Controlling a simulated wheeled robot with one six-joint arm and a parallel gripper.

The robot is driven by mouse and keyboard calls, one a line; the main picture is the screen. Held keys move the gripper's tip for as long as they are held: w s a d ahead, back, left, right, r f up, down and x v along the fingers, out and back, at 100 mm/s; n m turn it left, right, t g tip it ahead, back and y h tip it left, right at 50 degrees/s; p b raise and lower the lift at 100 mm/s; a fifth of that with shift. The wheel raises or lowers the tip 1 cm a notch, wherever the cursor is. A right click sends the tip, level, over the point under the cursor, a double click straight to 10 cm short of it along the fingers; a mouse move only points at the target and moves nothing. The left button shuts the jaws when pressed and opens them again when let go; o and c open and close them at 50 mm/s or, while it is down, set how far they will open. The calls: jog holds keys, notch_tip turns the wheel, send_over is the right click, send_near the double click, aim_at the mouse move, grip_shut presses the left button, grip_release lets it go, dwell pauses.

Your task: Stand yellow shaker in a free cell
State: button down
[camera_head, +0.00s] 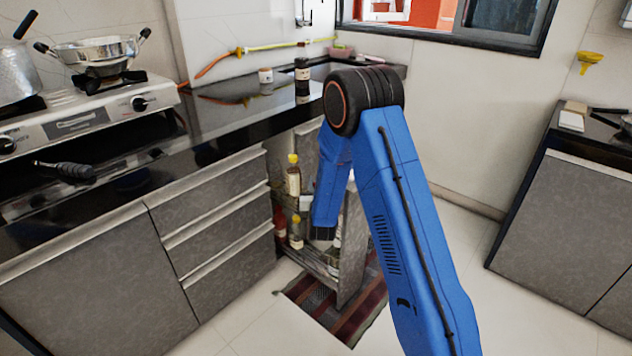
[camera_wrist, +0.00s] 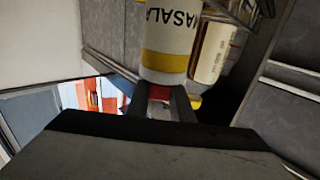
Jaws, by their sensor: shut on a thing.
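In the wrist view, the yellow shaker (camera_wrist: 168,50) is a white-labelled container with a yellow band, MASALA lettering and a red end. My gripper (camera_wrist: 162,96) is shut on it at the red end. Beside it, close by, is another pale-labelled bottle (camera_wrist: 212,52) with a yellow cap. In the head view, my arm reaches down into an open pull-out rack (camera_head: 318,262) under the counter; my fingers and the shaker are hidden there. I cannot tell whether the shaker touches the rack floor, and the rack's cells are mostly hidden.
Yellow-capped bottles stand on the rack's upper level (camera_head: 293,176) and lower level (camera_head: 296,233), near a red bottle (camera_head: 280,222). Drawers (camera_head: 220,235) flank the rack on the left. A striped mat (camera_head: 338,312) lies below. Floor is clear at right.

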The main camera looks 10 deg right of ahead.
dwell(0.4)
jog(key=c, duration=1.5)
grip_release()
jog(key=s+a, duration=0.1)
jog(key=s, duration=1)
jog(key=s+a, duration=0.1)
jog(key=s, duration=0.5)
jog(key=shift+s+a, duration=0.1)
jog(key=shift+a, duration=0.25)
